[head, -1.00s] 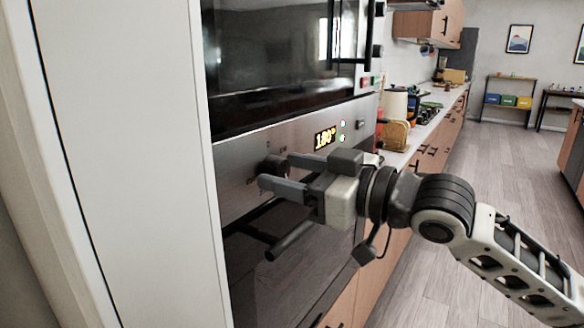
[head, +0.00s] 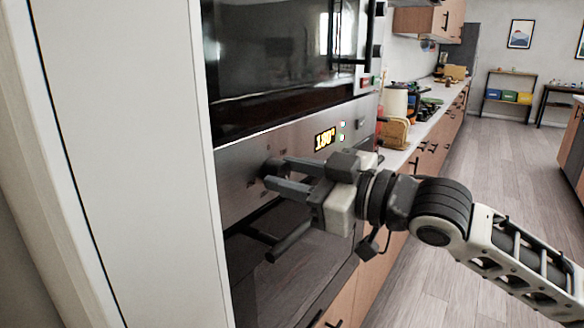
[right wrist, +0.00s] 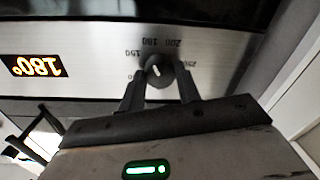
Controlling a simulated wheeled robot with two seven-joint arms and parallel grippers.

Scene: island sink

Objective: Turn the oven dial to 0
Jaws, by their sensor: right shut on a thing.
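The oven dial (head: 271,166) is a dark round knob on the brushed-metal oven panel. In the right wrist view the dial (right wrist: 158,71) has a light pointer mark, with printed numbers such as 150, 180 and 200 around it. My left gripper is out of view.
The oven door handle (head: 288,243) sticks out just below my right gripper. A dark glass appliance door (head: 280,60) is above the panel. A tall white cabinet side (head: 125,150) stands at the left. Open wooden floor (head: 450,175) lies to the right.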

